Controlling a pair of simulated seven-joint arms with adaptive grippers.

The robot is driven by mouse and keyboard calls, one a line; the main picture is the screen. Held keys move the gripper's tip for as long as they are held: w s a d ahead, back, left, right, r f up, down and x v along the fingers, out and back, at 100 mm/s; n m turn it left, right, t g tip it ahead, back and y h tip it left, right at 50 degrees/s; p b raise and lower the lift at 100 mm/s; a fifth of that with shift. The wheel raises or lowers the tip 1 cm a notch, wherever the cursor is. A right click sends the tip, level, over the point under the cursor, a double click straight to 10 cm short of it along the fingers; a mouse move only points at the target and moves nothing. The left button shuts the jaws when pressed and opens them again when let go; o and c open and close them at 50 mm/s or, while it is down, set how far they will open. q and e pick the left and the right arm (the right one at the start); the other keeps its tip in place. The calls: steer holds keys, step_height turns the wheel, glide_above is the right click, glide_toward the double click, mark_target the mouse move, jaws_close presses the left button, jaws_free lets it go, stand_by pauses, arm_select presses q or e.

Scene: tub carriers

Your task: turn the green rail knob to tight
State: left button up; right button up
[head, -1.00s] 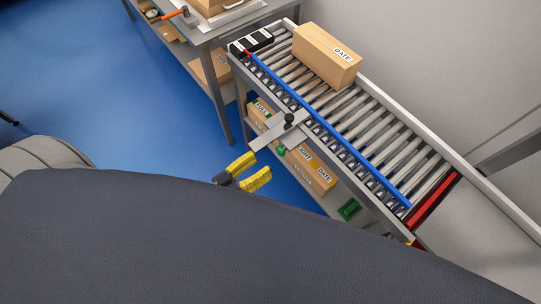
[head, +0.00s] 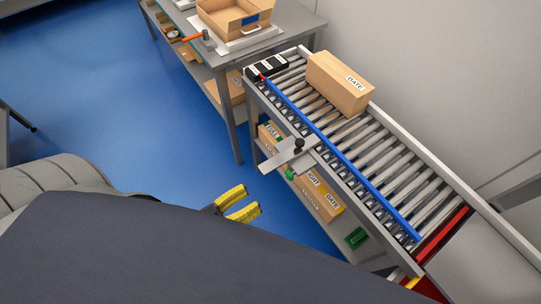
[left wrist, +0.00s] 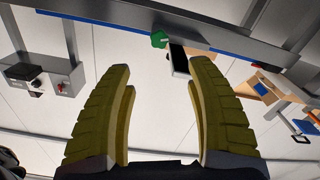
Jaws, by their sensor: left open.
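The green rail knob (head: 290,174) is small and sits under a grey bracket plate (head: 280,158) on the near side of the roller conveyor. In the left wrist view the green knob (left wrist: 159,39) shows ahead, just beyond the fingertips and roughly between them. My left gripper (head: 250,201) has yellow fingers, is open and empty, and is apart from the knob, to its lower left in the head view. Its two fingers also show spread in the left wrist view (left wrist: 161,68). My right gripper is not in view.
A blue rail (head: 345,158) runs along the conveyor rollers. A black knob (head: 299,145) tops the bracket. More boxes (head: 318,197) lie on the shelf below. A table (head: 290,22) stands behind; blue floor is clear at left.

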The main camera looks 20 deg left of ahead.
mark_target(287, 176)
arm_select(q)
steer(key=x, duration=1.5)
steer(key=shift+w, duration=0.1)
steer(key=shift+r, duration=0.1)
jaws_close()
stand_by(0.4)
